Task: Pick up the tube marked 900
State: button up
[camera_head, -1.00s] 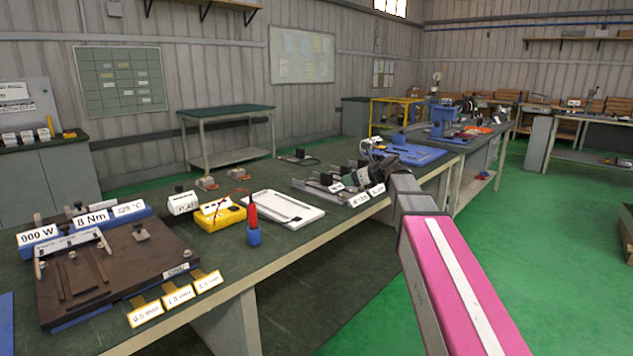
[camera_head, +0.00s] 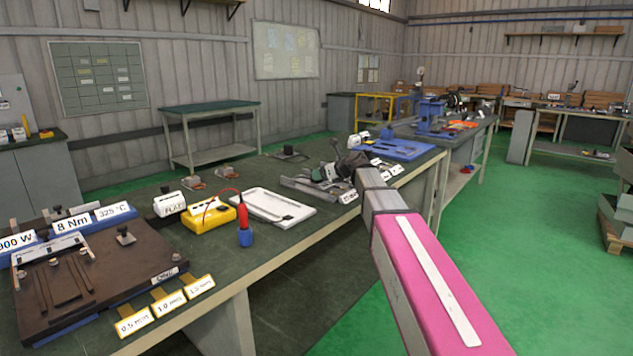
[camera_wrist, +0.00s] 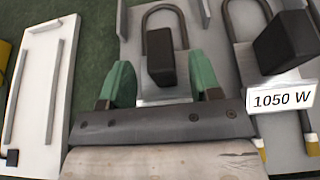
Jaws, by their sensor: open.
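In the wrist view my gripper (camera_wrist: 159,78) is open, its two green fingers on either side of a black block (camera_wrist: 160,58). This block sits on a grey U-shaped tube (camera_wrist: 165,9) lying on a light plate; I cannot tell whether the fingers touch it. No label shows on this tube; its near part is hidden behind my gripper. To its right lies a similar tube (camera_wrist: 231,32) with a black block and a card reading 1050 W (camera_wrist: 281,97). No tube marked 900 is readable. In the head view my gripper (camera_head: 340,164) is over the row of tubes, mostly hidden.
A white tray (camera_head: 298,217) lies left of the tubes, and also shows in the wrist view (camera_wrist: 22,105). Further left are a yellow meter (camera_head: 208,218) and a brown fixture (camera_head: 140,262) with a 900 W sign (camera_head: 16,244). A blue board (camera_head: 398,150) lies beyond.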

jog(key=x, duration=0.3)
jog(key=shift+w, duration=0.15)
grip_shut()
jog(key=shift+r, duration=0.1)
